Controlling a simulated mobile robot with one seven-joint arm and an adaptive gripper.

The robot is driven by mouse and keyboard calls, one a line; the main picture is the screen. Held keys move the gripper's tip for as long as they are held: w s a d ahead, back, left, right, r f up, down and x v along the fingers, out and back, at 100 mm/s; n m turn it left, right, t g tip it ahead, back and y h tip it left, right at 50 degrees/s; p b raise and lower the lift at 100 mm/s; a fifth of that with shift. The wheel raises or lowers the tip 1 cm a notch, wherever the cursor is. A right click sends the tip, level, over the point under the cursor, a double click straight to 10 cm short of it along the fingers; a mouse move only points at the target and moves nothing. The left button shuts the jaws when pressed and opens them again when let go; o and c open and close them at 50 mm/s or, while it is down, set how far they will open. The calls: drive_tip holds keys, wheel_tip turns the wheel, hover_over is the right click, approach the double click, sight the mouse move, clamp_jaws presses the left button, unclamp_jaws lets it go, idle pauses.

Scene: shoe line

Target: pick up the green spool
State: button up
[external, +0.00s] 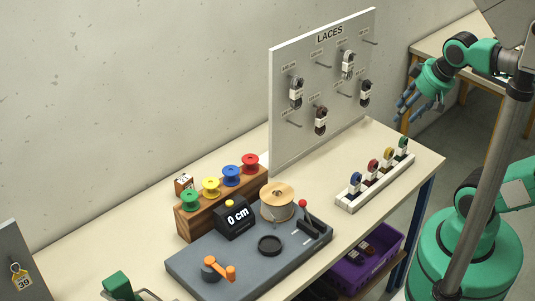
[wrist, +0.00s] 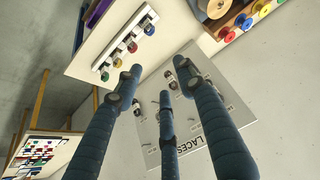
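The green spool (external: 190,200) stands at the left end of a wooden block (external: 190,228), beside yellow, blue and red spools, in the external view. It cannot be made out in the wrist view, where the red spool (wrist: 229,37) and blue spool (wrist: 247,23) show at the upper right. My gripper (external: 415,110) hangs in the air beyond the table's right end, far from the green spool. Its blue fingers (wrist: 155,80) are spread apart with nothing between them.
A LACES pegboard (external: 300,130) stands upright along the table's back, between my gripper and the spools. A white rack (external: 350,205) holds small coloured items, one of them green. A grey station (external: 200,270) with a counter (external: 236,220) and wooden reel (external: 277,198) lies before the block.

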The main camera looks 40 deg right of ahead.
drive_tip(key=o, duration=0.5)
drive_tip(key=shift+c, duration=0.2)
drive_tip(key=w+a+r+n+p, duration=0.1)
drive_tip(key=w+a, duration=0.5)
drive_tip(key=w, duration=0.3)
drive_tip(key=w+a+r+n+g+y+p, duration=0.1)
drive_tip(key=w+a+p, duration=0.1)
drive_tip(key=w+a, duration=0.45)
drive_tip(key=w+a+r+n+p, duration=0.1)
drive_tip(key=w+a, duration=0.3)
drive_tip(key=w, duration=0.6)
drive_tip(key=w+a+f+n+p, duration=0.1)
drive_tip(key=w+a+f, duration=0.3)
drive_tip(key=a, duration=0.5)
drive_tip(key=w+a+f+n+g+p, duration=0.1)
drive_tip(key=w+a+f, duration=0.4)
drive_tip(key=a+f, duration=0.4)
drive_tip(key=w+a+f+n+g+p, duration=0.1)
drive_tip(key=w+a+f, duration=0.3)
drive_tip(key=a, duration=0.6)
wheel_tip(320, 180, down, 2)
drive_tip(key=shift+w+a+f+n+y+p, duration=0.15)
drive_tip(key=shift+w+a+n+y+p, duration=0.1)
drive_tip(key=shift+a+n+y+p, duration=0.25)
